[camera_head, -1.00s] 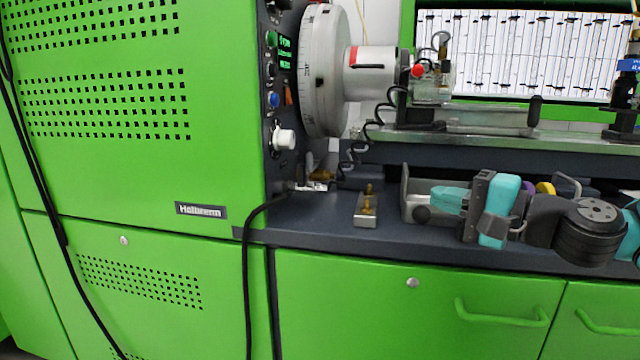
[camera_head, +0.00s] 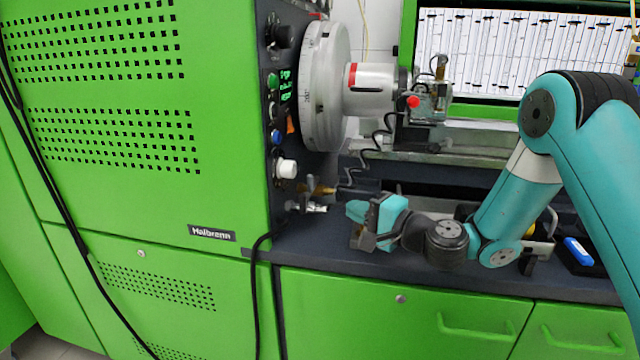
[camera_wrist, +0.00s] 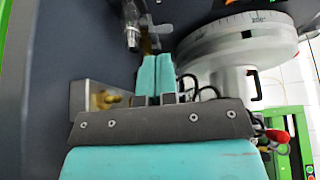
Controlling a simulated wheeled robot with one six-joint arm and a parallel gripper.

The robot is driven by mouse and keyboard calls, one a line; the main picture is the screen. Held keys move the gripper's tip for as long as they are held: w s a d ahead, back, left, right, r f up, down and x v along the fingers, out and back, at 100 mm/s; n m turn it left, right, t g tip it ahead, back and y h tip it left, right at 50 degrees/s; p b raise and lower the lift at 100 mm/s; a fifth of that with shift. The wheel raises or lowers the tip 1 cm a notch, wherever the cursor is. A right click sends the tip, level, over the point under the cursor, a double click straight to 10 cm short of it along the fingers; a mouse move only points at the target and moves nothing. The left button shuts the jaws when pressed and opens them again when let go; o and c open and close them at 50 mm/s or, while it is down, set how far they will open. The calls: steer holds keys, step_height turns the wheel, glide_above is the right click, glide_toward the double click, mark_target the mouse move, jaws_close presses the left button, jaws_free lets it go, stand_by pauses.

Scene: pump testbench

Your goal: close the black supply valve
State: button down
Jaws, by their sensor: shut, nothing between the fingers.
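In the head view a small dark handle (camera_head: 311,184) stands up by the fittings on the bench cabinet's side; I take it for the black supply valve, though its detail is too small to be sure. A silver fitting (camera_head: 315,208) lies just below it, with brass (camera_head: 327,190) to its right. My gripper (camera_head: 350,209) is shut and empty, its teal fingertips pointing left at these fittings with a short gap. In the wrist view the shut fingers (camera_wrist: 156,58) point at the brass part (camera_wrist: 147,46), close to the silver fitting (camera_wrist: 130,28). The handle's turn angle is unclear.
A large graduated wheel (camera_head: 325,87) overhangs the fittings. A white knob (camera_head: 286,168) is on the cabinet's side. A metal block with brass pins (camera_wrist: 98,98) lies beside my gripper. A black hose (camera_head: 259,290) hangs at the cabinet corner.

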mark_target(303, 202)
steer(key=x, duration=0.2)
steer(key=p+x, duration=0.1)
steer(key=x, duration=0.2)
steer(key=shift+a+r, duration=0.1)
steer(key=shift+a, duration=0.3)
steer(key=shift+a+p, duration=0.35)
steer(key=shift+a, duration=1.2)
steer(key=shift+s+a, duration=0.15)
steer(key=shift+a, duration=1)
